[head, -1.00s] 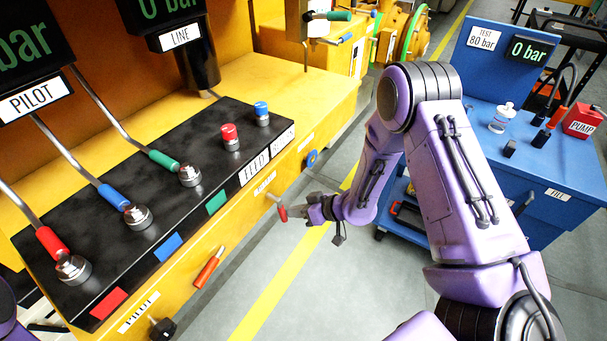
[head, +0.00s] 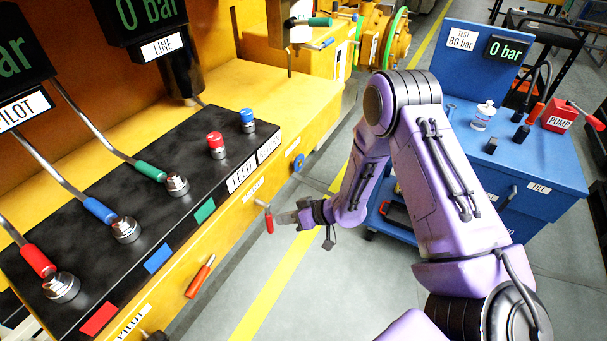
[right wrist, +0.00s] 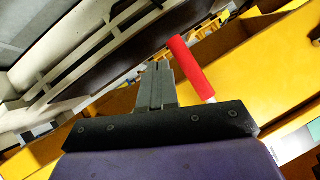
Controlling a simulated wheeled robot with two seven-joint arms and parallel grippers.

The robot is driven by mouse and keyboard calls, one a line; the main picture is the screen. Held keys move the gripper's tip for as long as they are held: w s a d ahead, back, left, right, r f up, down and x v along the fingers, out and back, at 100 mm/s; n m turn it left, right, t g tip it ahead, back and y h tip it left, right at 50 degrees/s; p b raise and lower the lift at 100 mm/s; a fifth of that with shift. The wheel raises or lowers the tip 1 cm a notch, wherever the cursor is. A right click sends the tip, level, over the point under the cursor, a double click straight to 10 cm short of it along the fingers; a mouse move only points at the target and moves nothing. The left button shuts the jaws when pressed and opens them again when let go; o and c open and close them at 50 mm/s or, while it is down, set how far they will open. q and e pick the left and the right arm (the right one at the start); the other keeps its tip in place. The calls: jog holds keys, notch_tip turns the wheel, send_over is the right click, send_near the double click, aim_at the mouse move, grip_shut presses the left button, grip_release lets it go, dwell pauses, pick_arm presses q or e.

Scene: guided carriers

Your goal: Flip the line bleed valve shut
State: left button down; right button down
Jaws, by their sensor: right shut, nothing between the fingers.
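A lever with a red grip (head: 269,222) hangs down at the yellow front face, below a small white label that I cannot read clearly. I take it for the line bleed valve. My right gripper (head: 281,217) is shut and empty just right of this red grip, with a small gap or light touch that I cannot tell apart. In the right wrist view, the shut fingers (right wrist: 155,88) are beside the red grip (right wrist: 190,68), which stands to their right. A second lever with an orange-red grip (head: 200,277) sits lower left, tilted. My left gripper is not in view.
The black panel (head: 190,215) carries red, blue and green levers and red and blue push knobs. A blue round knob (head: 298,162) is on the front face. A blue cart (head: 540,165) with a red pump (head: 560,116) stands right. Grey floor lies between.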

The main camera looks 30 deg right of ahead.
jog(key=s+d+b, duration=0.2)
jog(key=s+d, duration=0.2)
jog(key=d, duration=0.8)
jog(key=shift+b, duration=0.4)
